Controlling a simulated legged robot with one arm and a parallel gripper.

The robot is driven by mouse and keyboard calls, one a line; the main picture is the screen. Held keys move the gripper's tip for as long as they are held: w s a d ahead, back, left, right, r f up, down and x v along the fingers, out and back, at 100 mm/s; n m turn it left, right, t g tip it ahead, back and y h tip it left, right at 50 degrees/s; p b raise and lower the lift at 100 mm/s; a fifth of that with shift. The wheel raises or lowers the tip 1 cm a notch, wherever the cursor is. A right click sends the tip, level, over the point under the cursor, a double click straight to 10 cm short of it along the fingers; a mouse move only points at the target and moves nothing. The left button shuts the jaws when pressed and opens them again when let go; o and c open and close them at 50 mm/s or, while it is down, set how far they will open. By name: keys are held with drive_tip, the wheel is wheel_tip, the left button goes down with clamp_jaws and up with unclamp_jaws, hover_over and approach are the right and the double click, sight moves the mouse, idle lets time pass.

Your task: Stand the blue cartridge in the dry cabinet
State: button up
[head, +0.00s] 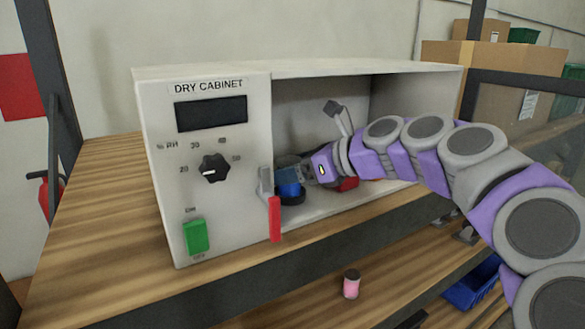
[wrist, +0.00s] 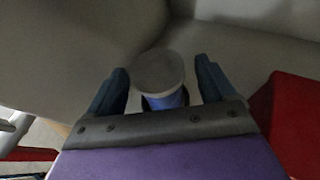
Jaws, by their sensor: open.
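The dry cabinet (head: 207,225) is a pale box with a dial and display on its left panel and an open chamber at its right. The blue cartridge (head: 290,187) stands upright on the chamber floor near the front left, with a dark band at its foot. In the wrist view the blue cartridge (wrist: 160,72) shows its round grey top and a strip of blue side. My gripper (head: 297,174) reaches into the chamber. In the wrist view my gripper (wrist: 162,80) is open, one finger on each side of the cartridge, with gaps visible.
A red object (head: 346,184) is inside the chamber right of the cartridge; it is large at the right of the wrist view (wrist: 298,125). A red handle (head: 275,219) hangs at the chamber's front left edge. A pink-sided jar (head: 351,284) and a blue bin (head: 469,289) are below.

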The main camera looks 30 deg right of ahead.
drive_tip(key=b+v, duration=0.1)
drive_tip(key=v, duration=1.1)
drive_tip(key=shift+a, duration=0.1)
